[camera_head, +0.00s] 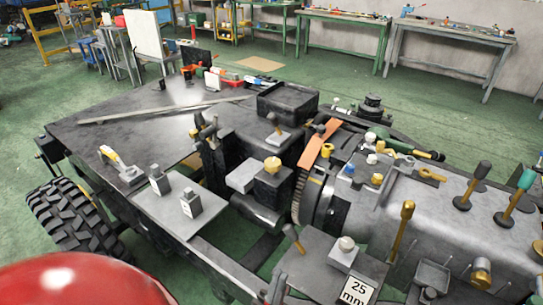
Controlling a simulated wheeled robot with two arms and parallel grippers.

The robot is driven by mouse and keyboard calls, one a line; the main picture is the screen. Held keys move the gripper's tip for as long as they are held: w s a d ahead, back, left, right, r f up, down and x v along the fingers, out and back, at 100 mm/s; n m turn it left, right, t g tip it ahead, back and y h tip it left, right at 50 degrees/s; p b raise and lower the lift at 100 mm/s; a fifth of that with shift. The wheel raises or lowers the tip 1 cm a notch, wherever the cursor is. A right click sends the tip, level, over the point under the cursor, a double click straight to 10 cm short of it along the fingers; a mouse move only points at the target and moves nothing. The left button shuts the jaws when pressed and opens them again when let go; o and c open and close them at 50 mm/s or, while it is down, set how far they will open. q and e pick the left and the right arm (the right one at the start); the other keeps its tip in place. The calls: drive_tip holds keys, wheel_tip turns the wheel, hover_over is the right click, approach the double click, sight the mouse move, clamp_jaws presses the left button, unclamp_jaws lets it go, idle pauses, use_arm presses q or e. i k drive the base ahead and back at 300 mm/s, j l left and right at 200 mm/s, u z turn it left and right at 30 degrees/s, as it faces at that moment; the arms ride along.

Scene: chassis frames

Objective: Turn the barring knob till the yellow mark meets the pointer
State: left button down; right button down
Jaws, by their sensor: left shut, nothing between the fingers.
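A yellow faceted knob (272,165) sits on top of a dark block (273,187) beside the flywheel; I take it for the barring knob. The toothed flywheel edge (299,196) shows just right of the block. A small yellow mark (326,150) shows near its top, close to an orange curved strip (318,142). I cannot make out the pointer for certain. My right gripper is not in view.
Levers (473,186) and knobs crowd the grey gearbox at right. Small weights (190,203) stand on a plate at left. A red dome (85,283) covers the lower left. Green benches (345,20) stand behind.

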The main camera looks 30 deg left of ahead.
sight(273, 165)
drive_tip(key=i+j, duration=0.1)
drive_tip(key=j, duration=0.6)
drive_tip(key=i+j+z, duration=0.1)
drive_tip(key=j, duration=1.25)
drive_tip(key=i+z, duration=0.05)
